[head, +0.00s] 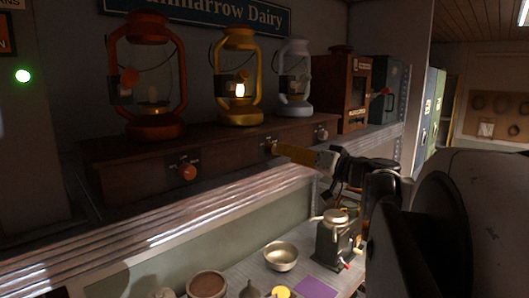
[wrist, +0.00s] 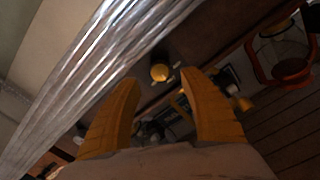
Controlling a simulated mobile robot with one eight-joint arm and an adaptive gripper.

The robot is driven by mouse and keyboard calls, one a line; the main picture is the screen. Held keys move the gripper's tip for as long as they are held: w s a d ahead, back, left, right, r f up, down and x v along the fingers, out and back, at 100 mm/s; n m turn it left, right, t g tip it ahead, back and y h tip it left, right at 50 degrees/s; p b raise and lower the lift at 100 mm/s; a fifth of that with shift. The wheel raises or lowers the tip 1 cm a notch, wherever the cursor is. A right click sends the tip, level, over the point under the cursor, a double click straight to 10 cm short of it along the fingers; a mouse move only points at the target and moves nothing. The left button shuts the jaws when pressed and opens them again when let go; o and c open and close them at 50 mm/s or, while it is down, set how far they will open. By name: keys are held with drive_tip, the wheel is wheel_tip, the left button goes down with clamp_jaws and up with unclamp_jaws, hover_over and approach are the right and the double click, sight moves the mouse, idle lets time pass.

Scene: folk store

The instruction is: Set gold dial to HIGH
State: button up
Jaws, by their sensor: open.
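The gold dial shows as a small round yellow knob (wrist: 160,73) in the wrist view, on the front of a dark wooden base (head: 120,178). The dial's setting marks are too small and dark to read.
An orange dial (head: 187,172) sits left and a silver dial (head: 321,134) right on the same base. A red lantern (head: 150,85) and a silver lantern (head: 294,80) flank the gold one. A ridged metal shelf edge (head: 190,215) runs below. A bowl (head: 281,256) stands lower down.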

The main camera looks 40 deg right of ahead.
sight(275, 149)
drive_tip(key=s, duration=0.6)
drive_tip(key=shift+s+d, duration=0.25)
drive_tip(key=shift+s, duration=0.05)
drive_tip(key=shift+w, duration=0.1)
drive_tip(key=w+n+b, duration=0.1)
drive_tip(key=w+n, duration=0.2)
drive_tip(key=w, duration=0.1)
drive_tip(key=w+n+b, duration=0.2)
drive_tip(key=w+n, duration=0.1)
drive_tip(key=w, duration=0.1)
drive_tip(key=w+n+b, duration=0.2)
drive_tip(key=w+n, duration=0.1)
drive_tip(key=w, duration=0.1)
drive_tip(key=shift+a+r+y, duration=0.2)
drive_tip(key=shift+a+y, duration=0.1)
drive_tip(key=shift+a, duration=0.1)
drive_tip(key=shift+s, duration=0.1)
clamp_jaws()
